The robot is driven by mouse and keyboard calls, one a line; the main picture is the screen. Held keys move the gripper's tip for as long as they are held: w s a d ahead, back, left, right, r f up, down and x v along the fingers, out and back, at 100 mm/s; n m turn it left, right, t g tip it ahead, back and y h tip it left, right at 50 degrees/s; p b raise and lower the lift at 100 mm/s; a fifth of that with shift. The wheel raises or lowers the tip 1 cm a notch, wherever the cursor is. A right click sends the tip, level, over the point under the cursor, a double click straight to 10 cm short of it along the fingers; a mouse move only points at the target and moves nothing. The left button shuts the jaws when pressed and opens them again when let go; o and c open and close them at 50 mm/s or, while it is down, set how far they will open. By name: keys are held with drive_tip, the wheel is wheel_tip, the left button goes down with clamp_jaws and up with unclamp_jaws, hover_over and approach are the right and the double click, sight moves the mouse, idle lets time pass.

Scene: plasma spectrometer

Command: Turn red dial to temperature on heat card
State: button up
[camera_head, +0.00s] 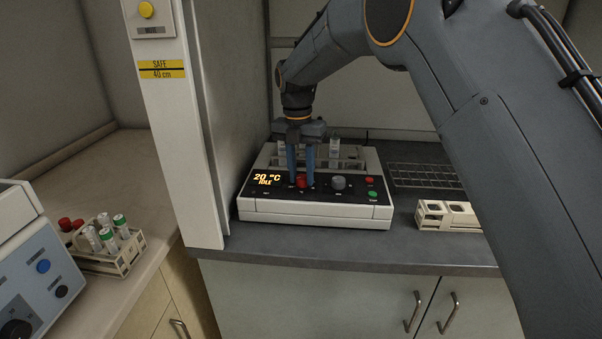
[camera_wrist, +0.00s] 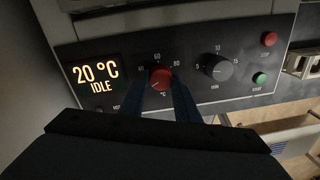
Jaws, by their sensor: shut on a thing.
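The red dial (camera_head: 301,181) is on the front panel of a white and black heating device (camera_head: 316,211) on the dark counter. It also shows in the wrist view (camera_wrist: 160,78), with a scale marked 40, 60 and 80 and °C below. My gripper (camera_head: 301,182) points down at the panel, its two blue fingers on either side of the red dial and shut on it; they also flank it in the wrist view (camera_wrist: 161,88). The display (camera_wrist: 97,77) reads 20 °C IDLE. I see no heat card in either view.
A grey dial (camera_wrist: 217,67) marked min sits right of the red one, then a red button (camera_wrist: 270,39) and a green button (camera_wrist: 260,79). Sample tubes stand behind the panel. A white rack (camera_head: 447,214) is to the right. A white post (camera_head: 186,120) stands left.

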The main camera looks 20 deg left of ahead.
drive_tip(key=m, duration=0.4)
drive_tip(key=shift+w+r, duration=0.1)
drive_tip(key=m, duration=0.4)
drive_tip(key=shift+a+m+p, duration=0.1)
drive_tip(key=shift+m+p, duration=0.2)
drive_tip(key=m, duration=0.4)
drive_tip(key=shift+w+m+g, duration=0.15)
drive_tip(key=shift+m+g, duration=0.15)
drive_tip(key=m, duration=0.4)
drive_tip(key=shift+y, duration=0.3)
drive_tip(key=m+p, duration=0.1)
drive_tip(key=m, duration=0.4)
drive_tip(key=shift+w, duration=0.1)
drive_tip(key=m, duration=0.4)
drive_tip(key=shift+m, duration=0.3)
drive_tip(key=m+p, duration=0.1)
drive_tip(key=m, duration=0.3)
drive_tip(key=shift+d+y, duration=0.2)
drive_tip(key=shift+y, duration=0.1)
drive_tip(key=shift+m+p, duration=0.4)
drive_tip(key=shift+m, duration=1.7)
